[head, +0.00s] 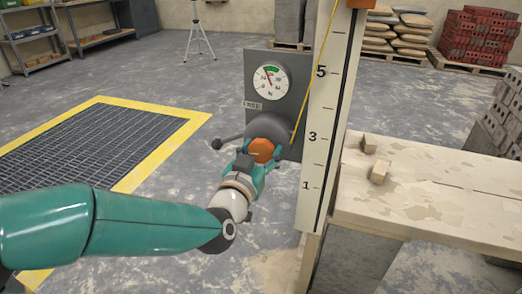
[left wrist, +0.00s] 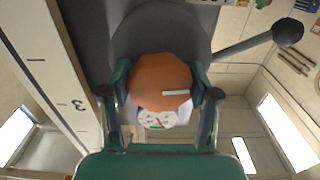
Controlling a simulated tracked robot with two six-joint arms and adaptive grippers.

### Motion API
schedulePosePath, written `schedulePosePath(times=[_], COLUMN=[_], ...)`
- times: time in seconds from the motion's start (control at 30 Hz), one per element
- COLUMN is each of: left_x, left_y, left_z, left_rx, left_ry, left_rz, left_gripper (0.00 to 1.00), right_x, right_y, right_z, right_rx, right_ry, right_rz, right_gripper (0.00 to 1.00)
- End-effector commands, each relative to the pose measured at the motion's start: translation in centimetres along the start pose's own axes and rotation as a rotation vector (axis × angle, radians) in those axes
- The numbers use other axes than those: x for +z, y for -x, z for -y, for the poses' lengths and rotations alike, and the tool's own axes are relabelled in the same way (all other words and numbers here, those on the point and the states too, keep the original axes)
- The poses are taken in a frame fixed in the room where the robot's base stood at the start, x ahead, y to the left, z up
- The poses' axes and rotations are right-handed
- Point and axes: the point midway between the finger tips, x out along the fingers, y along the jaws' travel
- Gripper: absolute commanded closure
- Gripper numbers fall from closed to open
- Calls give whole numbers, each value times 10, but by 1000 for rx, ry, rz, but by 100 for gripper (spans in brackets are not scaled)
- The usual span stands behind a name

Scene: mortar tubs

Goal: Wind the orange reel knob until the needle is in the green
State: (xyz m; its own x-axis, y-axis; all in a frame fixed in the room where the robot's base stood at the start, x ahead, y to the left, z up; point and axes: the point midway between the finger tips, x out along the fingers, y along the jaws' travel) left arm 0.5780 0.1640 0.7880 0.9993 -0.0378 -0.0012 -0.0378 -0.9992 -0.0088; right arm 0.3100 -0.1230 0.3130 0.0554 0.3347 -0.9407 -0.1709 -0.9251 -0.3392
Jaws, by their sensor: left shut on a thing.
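The orange reel knob (head: 261,150) sits on a dark grey reel (head: 268,127) at the lower part of a grey panel. My left gripper (head: 258,157) is shut on the knob. In the left wrist view the knob (left wrist: 160,76) lies between the two fingers of the left gripper (left wrist: 160,93). The round white gauge (head: 268,82) is above the reel, with a green band (head: 272,68) at its top. Its red needle points up and slightly left, near the band's left end; exact overlap is too small to tell. My right gripper is not in view.
A crank handle with a dark ball (head: 216,143) sticks out left of the reel. A tall numbered white board (head: 325,120) with a yellow line (head: 315,75) stands close on the right, beside a worn bench (head: 440,195). Open floor lies left.

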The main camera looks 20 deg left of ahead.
Motion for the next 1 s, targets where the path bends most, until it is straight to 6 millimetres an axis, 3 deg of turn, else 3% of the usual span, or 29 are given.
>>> schedulePosePath(times=[0.2, 0.5, 0.53, 0.67, 1.0], left_x=[0, 0, 0, 0, 0], left_y=[0, 0, 0, 0, 1], left_z=[0, 0, 0, 0, 0], left_rx=[0, 0, 0, 1, 0], left_ry=[-191, -211, -211, -210, -208], left_rz=[1, 1, 1, 1, 1], left_gripper=[74, 74, 38, 16, 13], right_x=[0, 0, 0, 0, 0], right_y=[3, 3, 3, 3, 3], right_z=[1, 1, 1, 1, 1], right_rx=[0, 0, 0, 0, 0], right_ry=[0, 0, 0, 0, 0], right_rz=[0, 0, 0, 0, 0], right_gripper=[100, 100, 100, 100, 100])
